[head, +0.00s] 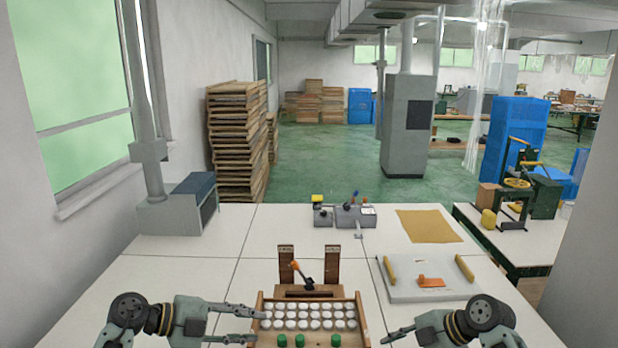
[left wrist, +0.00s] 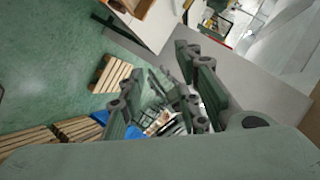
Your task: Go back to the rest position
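My left gripper (head: 252,325) is at the lower left in the head view, by the left side of a wooden tray (head: 262,300). Its two fingers are apart with nothing between them. The left wrist view also shows these fingers (left wrist: 165,95) spread and empty, with the floor beyond. My right gripper (head: 384,334) is at the lower right, just right of the tray. Its fingers are partly cut off or overlapping, so its opening is unclear; I see no object in it. The tray holds rows of white round pieces (head: 310,313), with green ones (head: 298,340) at the front.
A wooden stand with an orange-tipped lever (head: 300,275) is behind the tray. A grey board with yellow handles and an orange tool (head: 430,281) lies to the right. A brown sheet (head: 428,226) and grey devices (head: 345,215) are farther back.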

